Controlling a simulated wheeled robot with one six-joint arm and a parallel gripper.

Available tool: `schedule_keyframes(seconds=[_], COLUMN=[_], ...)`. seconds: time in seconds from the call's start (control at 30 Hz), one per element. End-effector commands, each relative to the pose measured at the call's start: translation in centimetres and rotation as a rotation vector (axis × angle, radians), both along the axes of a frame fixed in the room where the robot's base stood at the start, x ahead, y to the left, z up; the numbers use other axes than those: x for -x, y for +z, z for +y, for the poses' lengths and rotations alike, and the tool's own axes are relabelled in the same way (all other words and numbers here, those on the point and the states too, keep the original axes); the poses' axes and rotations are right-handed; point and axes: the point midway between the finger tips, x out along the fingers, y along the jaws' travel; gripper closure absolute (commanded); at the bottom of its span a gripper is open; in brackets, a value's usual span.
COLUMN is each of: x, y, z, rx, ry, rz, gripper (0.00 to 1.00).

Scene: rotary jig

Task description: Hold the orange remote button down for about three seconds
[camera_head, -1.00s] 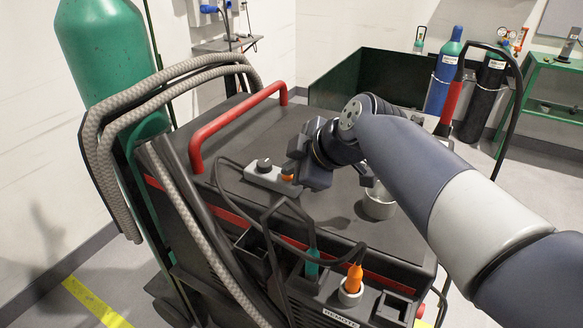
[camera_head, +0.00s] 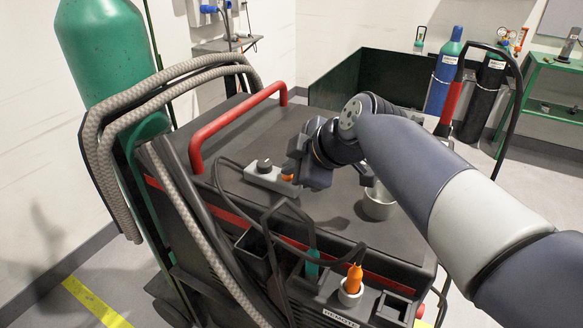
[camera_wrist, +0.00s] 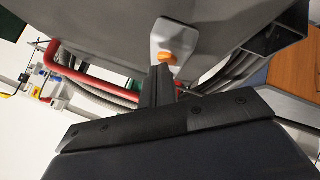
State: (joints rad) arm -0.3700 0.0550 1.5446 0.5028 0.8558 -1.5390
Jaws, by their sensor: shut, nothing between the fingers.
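The grey remote box (camera_head: 256,178) lies on the dark top of the machine, near its front edge, with a black knob (camera_head: 264,164) at its left end. The orange button (camera_head: 287,178) is at its right end, partly hidden by my gripper (camera_head: 292,172). In the wrist view the orange button (camera_wrist: 168,56) shows on the pale remote box (camera_wrist: 178,36), just beyond the closed fingertips of my gripper (camera_wrist: 161,68). My gripper is shut and empty. The fingertips are at the button, but I cannot tell whether they press it down.
A metal cup (camera_head: 379,203) stands on the machine top (camera_head: 335,222), right of my gripper. A red handle (camera_head: 235,122) rises at the left. Cables loop over the front edge. An orange plug (camera_head: 354,278) stands in the front panel. A green cylinder (camera_head: 108,60) stands left.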

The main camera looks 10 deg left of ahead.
Motion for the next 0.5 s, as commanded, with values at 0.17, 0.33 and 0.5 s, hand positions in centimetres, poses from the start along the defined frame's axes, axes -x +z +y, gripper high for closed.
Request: schedule_keyframes(seconds=[0.17,0.33,0.5], x=[0.0,0.0,0.0], y=[1.1,1.5,1.4], z=[0.0,0.0,0.0], rx=[0.000,0.000,0.000], ry=[0.000,-0.001,-0.001], rz=[0.000,-0.001,-0.001], gripper=[1.00,1.00,1.00])
